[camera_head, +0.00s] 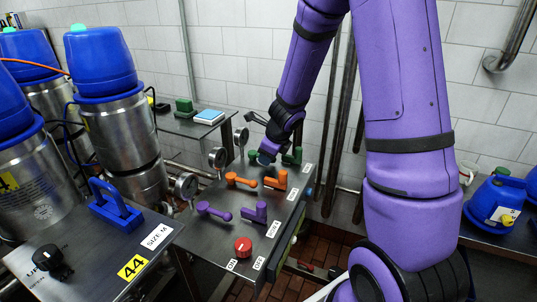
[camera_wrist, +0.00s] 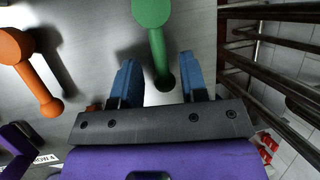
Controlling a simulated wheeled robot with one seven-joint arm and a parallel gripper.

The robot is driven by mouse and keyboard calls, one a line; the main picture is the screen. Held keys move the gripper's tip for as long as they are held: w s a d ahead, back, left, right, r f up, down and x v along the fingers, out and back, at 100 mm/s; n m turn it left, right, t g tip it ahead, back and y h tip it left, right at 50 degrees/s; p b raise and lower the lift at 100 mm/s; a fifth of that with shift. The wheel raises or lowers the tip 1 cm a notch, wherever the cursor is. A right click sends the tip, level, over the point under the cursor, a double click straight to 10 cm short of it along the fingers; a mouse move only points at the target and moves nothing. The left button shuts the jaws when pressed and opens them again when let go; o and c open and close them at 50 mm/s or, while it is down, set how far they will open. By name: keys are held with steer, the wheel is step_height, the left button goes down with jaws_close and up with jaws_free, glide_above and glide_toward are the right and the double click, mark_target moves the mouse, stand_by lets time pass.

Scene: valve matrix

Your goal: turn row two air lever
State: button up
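The steel panel (camera_head: 215,245) carries rows of levers: green at the back, orange in the middle, purple in front. Two orange levers, left (camera_head: 240,180) and right (camera_head: 276,180), make the middle row; one orange lever (camera_wrist: 38,75) shows at left in the wrist view. My gripper (camera_head: 266,158) is over the back row, beside the right green lever (camera_head: 292,156). In the wrist view my gripper (camera_wrist: 160,80) is open, with a green lever's narrow handle end (camera_wrist: 161,75) between its blue fingers. Contact is not clear. Row labels are too small to read surely.
Two purple levers (camera_head: 213,211) (camera_head: 255,212) and a red knob (camera_head: 243,247) stand nearer the front. Gauges (camera_head: 186,186) line the panel's left side. Steel canisters with blue tops (camera_head: 100,65) stand at left. Pipes (camera_wrist: 270,60) run along the right in the wrist view.

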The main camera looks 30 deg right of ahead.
steer(key=shift+r, duration=0.15)
steer(key=v, duration=1)
steer(key=shift+r, duration=0.25)
steer(key=shift+s, duration=0.15)
steer(key=s+a+r+n+y, duration=0.2)
steer(key=s+a+r+n, duration=0.5)
steer(key=s+r+n, duration=0.6)
steer(key=s+a+r+n+h, duration=0.1)
steer(key=s+r+n+h, duration=0.1)
steer(key=s+n, duration=0.9)
steer(key=n, duration=0.5)
steer(key=shift+r+h, duration=0.3)
steer(key=shift+r, duration=0.05)
steer(key=shift+w+a, duration=0.1)
stand_by(1.9)
